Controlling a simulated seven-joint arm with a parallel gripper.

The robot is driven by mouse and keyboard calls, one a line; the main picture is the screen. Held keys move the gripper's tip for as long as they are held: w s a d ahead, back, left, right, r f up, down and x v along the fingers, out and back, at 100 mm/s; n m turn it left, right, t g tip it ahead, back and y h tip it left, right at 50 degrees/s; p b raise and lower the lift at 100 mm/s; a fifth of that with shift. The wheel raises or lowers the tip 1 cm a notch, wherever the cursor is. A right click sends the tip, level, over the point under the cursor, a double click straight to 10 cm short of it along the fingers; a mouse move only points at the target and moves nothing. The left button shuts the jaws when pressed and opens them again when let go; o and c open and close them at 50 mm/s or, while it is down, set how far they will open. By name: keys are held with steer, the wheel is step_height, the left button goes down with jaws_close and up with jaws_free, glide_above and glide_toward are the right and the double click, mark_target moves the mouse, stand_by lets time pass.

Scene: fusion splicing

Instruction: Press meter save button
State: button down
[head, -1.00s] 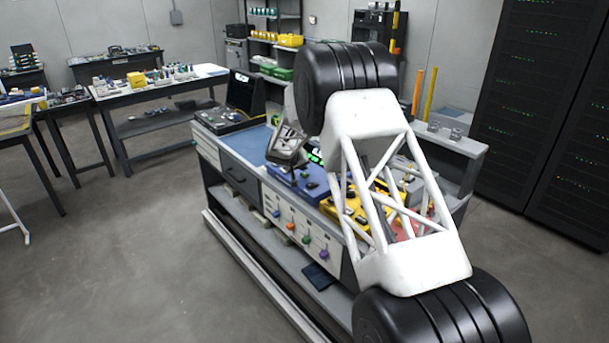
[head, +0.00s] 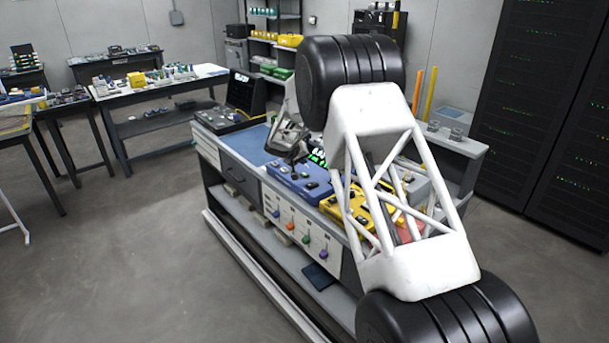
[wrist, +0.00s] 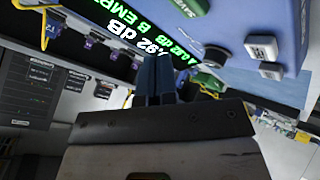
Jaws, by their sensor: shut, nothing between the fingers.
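The blue meter (head: 295,182) sits on the workbench in the head view. Its dark display with lit digits (head: 319,156) is partly hidden by my arm. In the wrist view the blue casing (wrist: 235,22) fills the upper right, with a green button, a dark button and pale grey keys (wrist: 262,47). The display (wrist: 125,35) there shows green and white text ending in "92 dB". My gripper (wrist: 155,62) is shut and empty, its fingertips in front of the display's lower edge. Contact cannot be told.
A yellow device (head: 352,208) stands right of the meter on the bench. A blue mat (head: 245,143) lies to the left, beside a dark monitor (head: 241,92). My white arm link blocks much of the bench's right side.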

steer(key=shift+r, duration=1.2)
steer(key=shift+s+d+r, duration=0.1)
steer(key=shift+d+r, duration=0.05)
steer(key=s+d+r+m+g, duration=0.1)
steer(key=s+d+r, duration=0.6)
steer(key=s, duration=0.4)
steer(key=s+d+r+g+y, duration=0.1)
steer(key=s+d+r, duration=0.65)
steer(key=s, duration=0.35)
steer(key=s+d+r+m+g, duration=0.1)
steer(key=s+d+r+g, duration=0.1)
steer(key=s+d+r, duration=0.7)
steer(key=s+d+y, duration=0.1)
steer(key=s+d, duration=0.1)
steer(key=s, duration=0.9)
steer(key=s+d+y, duration=0.1)
steer(key=s+d, duration=0.1)
steer(key=s, duration=0.9)
steer(key=s+f+y, duration=0.1)
steer(key=s+f, duration=0.1)
steer(key=s, duration=0.8)
steer(key=s+d+f+g, duration=0.1)
steer(key=s+f, duration=0.2)
steer(key=s, duration=0.7)
steer(key=shift+s+m+y, duration=0.3)
steer(key=shift+s+y, duration=0.05)
steer(key=shift+y, duration=0.05)
